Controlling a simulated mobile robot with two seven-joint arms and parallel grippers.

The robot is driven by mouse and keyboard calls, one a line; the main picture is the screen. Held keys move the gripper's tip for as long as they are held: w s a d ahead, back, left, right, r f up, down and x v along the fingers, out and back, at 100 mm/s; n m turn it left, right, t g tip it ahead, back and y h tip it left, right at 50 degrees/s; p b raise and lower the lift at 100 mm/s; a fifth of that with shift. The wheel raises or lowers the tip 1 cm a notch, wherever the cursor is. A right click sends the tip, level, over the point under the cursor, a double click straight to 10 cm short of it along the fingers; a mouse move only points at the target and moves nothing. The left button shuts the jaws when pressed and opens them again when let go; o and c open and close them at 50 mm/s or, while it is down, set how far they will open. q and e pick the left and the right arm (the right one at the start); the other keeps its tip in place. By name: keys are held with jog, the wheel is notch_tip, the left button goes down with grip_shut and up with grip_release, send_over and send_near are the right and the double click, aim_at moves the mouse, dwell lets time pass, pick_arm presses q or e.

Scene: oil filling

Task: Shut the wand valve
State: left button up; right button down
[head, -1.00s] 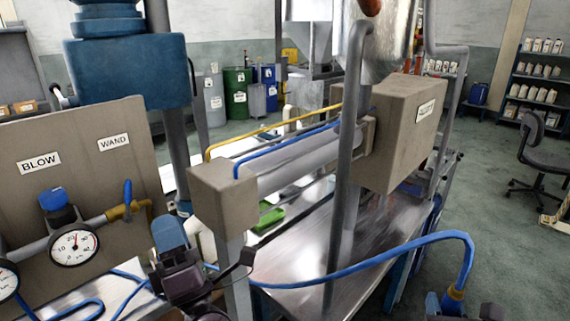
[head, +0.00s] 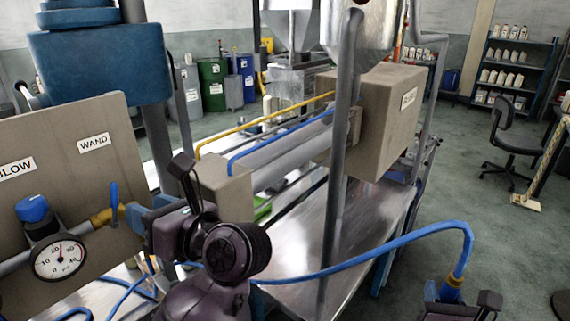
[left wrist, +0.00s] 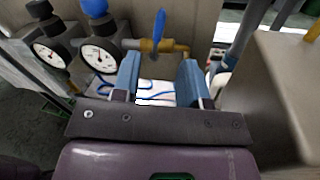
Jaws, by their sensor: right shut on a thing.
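The wand valve has a blue lever (head: 114,204) on a brass fitting (head: 103,217), below the WAND label (head: 93,142) on the grey panel. In the left wrist view the blue lever (left wrist: 158,29) stands upright above the brass pipe (left wrist: 170,47). My left gripper (head: 135,214) is close to the right of the valve. In the left wrist view my left gripper (left wrist: 160,82) is open, with nothing between its blue fingers and the valve beyond them. My right gripper (head: 450,292) is at the lower right, shut on the brass-ended wand (head: 456,282) of the blue hose.
A pressure gauge (head: 59,255) and a blue knob (head: 33,208) sit left of the valve. A grey box (head: 222,178) stands close to the right of my left arm. The blue hose (head: 350,265) arches across the metal table (head: 290,240).

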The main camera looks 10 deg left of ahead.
aim_at(116, 196)
pick_arm(q)
jog(key=p+x, duration=0.2)
jog(key=x, duration=0.9)
jog(key=shift+a, duration=0.2)
jog(key=shift+c, duration=0.3)
grip_shut()
